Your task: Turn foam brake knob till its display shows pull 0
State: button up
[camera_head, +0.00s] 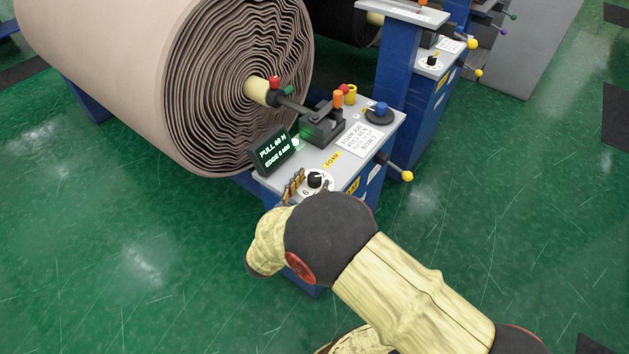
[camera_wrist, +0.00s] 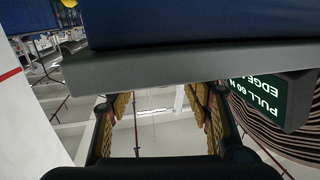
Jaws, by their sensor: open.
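The foam brake knob (camera_head: 314,180) is a small black knob on a white numbered dial, on the near end of the foam stand's grey top. The dark display (camera_head: 272,151) beside it reads about PULL 60 N on its first line and an EDGE value below. The display also shows upside down at the right of the wrist view (camera_wrist: 272,98). My gripper (camera_head: 296,187) is at the near edge of the stand, its brown ribbed fingers just left of the knob. In the wrist view my gripper (camera_wrist: 160,105) is open, with nothing between its fingers. The knob is not visible there.
The large beige foam roll (camera_head: 110,75) lies left of the stand. Another blue stand (camera_head: 411,75) is behind.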

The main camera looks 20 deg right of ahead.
jog(key=shift+x, duration=1.15)
jog(key=shift+c, duration=1.1)
jog(key=c, duration=0.9)
jog(key=shift+c, duration=0.2)
